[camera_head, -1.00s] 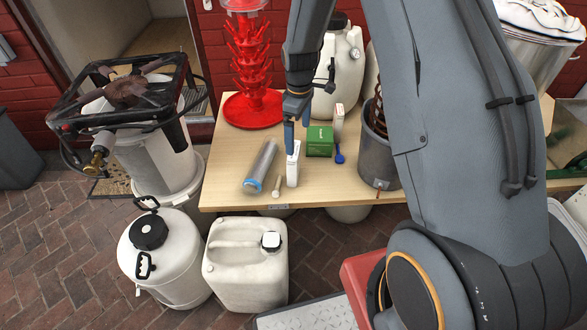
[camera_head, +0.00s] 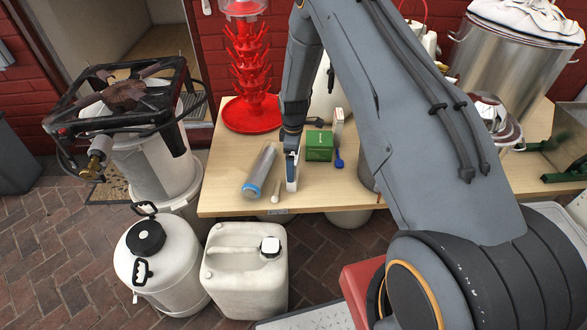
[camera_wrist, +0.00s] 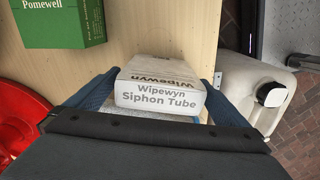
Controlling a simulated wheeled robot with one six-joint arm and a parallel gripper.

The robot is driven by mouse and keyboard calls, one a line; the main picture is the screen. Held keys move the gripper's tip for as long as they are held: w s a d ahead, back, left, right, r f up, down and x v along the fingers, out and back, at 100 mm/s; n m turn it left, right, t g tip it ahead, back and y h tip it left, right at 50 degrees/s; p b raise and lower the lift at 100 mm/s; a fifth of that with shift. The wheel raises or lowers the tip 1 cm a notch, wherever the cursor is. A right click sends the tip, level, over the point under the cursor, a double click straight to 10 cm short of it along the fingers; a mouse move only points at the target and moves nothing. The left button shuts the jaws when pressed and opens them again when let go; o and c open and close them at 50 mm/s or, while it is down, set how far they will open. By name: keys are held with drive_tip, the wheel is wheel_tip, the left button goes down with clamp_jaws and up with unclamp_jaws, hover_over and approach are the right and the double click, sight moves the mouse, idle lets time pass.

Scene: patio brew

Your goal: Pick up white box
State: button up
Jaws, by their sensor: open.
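A white box (camera_wrist: 160,98) lettered "Wipewyn Siphon Tube" stands near the front edge of the wooden table (camera_head: 230,200). My gripper (camera_wrist: 164,80) is open, with one blue finger on each side of the box. Contact between fingers and box cannot be told. In the head view my gripper (camera_head: 291,166) covers most of the box, and only its lower part (camera_head: 291,186) shows clearly.
Left of the box lie a clear tube with a blue end (camera_head: 260,170) and a small white stick (camera_head: 275,186). A red bottle tree (camera_head: 250,75) stands farther back.

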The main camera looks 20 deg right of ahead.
drive_tip(key=shift+f, duration=0.4)
drive_tip(key=shift+c, duration=0.3)
drive_tip(key=c, duration=0.9)
